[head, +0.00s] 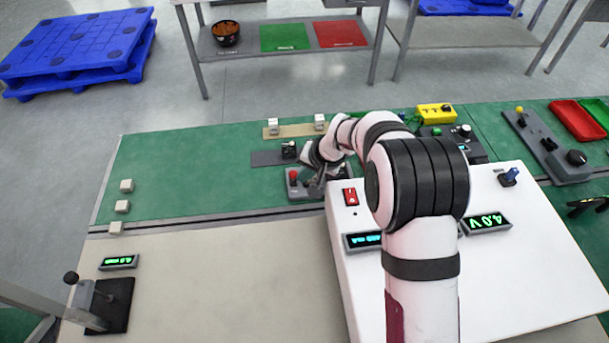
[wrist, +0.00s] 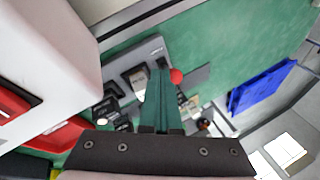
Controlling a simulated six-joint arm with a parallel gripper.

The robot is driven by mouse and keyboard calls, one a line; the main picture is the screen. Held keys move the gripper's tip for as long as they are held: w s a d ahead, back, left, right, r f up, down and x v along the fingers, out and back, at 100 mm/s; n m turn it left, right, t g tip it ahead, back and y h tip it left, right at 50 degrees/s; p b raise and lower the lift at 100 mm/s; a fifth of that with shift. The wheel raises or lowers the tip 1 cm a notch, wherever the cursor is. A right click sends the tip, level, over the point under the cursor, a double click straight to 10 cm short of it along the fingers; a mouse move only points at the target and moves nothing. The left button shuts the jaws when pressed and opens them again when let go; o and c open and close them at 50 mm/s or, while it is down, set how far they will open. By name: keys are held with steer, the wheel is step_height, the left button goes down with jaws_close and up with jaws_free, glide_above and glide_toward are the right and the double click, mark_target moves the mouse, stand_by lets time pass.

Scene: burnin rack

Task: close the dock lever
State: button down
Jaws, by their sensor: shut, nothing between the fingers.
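A grey dock base (head: 303,195) lies on the green mat in the head view, just left of the large white housing. A red ball knob (head: 293,175), seemingly the dock lever's, stands at its left end. My gripper (head: 318,168) is over the dock, right of the knob, and partly hides it. In the wrist view the dock (wrist: 152,48) is below my gripper (wrist: 164,70), whose fingers are together and empty. The red knob (wrist: 176,76) is right beside the fingertips; I cannot tell whether they touch. The lever's shaft is mostly hidden.
The white housing (head: 350,270) with a red switch (head: 349,196) stands close to the dock's right. Behind are a dark plate (head: 268,158) and small white blocks (head: 273,126). Another lever with a black knob (head: 71,278) is at lower left. The mat's left part is mostly free.

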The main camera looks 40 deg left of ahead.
steer(key=shift+w+a+r, duration=0.35)
steer(key=shift+w+a, duration=0.25)
steer(key=shift+w+a+r, duration=0.2)
steer(key=shift+w+a, duration=0.25)
steer(key=shift+r, duration=0.8)
steer(key=w+r, duration=0.4)
steer(key=r, duration=0.4)
steer(key=shift+w+a+r, duration=0.35)
steer(key=shift+a+r, duration=0.05)
